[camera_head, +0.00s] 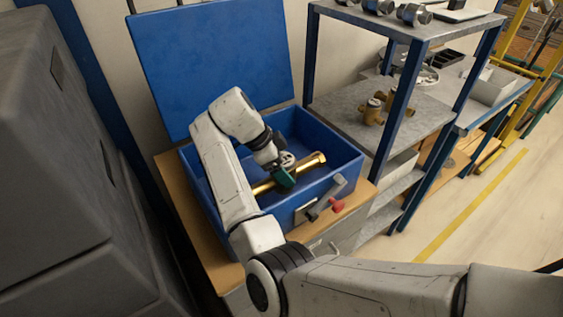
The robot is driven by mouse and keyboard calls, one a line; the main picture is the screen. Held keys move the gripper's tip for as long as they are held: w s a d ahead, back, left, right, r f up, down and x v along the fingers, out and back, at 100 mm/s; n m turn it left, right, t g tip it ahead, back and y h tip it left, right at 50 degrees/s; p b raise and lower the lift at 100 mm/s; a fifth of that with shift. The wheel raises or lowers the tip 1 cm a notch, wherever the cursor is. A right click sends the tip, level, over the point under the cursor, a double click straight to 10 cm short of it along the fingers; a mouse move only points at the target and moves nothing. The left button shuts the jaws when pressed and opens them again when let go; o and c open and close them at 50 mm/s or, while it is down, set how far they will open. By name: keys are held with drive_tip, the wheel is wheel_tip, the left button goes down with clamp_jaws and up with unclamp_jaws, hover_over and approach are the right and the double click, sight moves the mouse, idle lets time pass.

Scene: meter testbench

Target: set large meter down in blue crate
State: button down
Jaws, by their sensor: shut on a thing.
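The large meter (307,163) has a long brass body with a light round dial. It lies across the inside of the blue crate (343,158), seen from above. My gripper (284,178) reaches down into the crate and is shut on the meter near its middle. My arm hides part of the crate's left side and front. Whether the meter touches the crate floor cannot be told.
The crate's blue lid (213,58) stands open behind it. The crate rests on a wooden top (203,239). A grey shelf (421,117) with brass meters (373,110) stands to the right. A large dark grey cabinet (62,170) stands close on the left.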

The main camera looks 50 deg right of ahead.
drive_tip(key=shift+f+p, duration=0.3)
drive_tip(key=shift+f, duration=2.15)
drive_tip(key=shift+f, duration=0.1)
unclamp_jaws()
drive_tip(key=shift+f, duration=0.1)
drive_tip(key=v, duration=1.2)
